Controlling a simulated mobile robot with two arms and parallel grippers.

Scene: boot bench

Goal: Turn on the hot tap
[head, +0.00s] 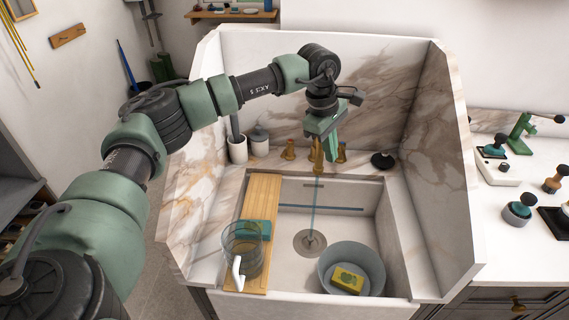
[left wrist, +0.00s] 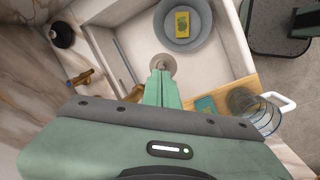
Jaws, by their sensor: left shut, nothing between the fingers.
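A brass tap set stands at the back of the white sink (head: 285,225). It has a left handle (head: 288,150), a middle spout (head: 317,158) and a right handle (head: 341,153). A thin bluish stream seems to fall from the spout towards the drain (head: 310,242). My left gripper (head: 331,155) is shut and empty, pointing down near the spout and right handle; I cannot tell whether it touches them. In the left wrist view its closed fingers (left wrist: 161,76) show over the sink, with brass tap parts (left wrist: 82,77) to their left. My right gripper is not in view.
A grey bowl (head: 372,262) with a yellow-green block (head: 347,279) sits in the sink. A wooden board (head: 262,195) across its left side bears a clear jug (head: 241,250) and a teal cloth or sponge (head: 262,228). Marble walls enclose the back and sides.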

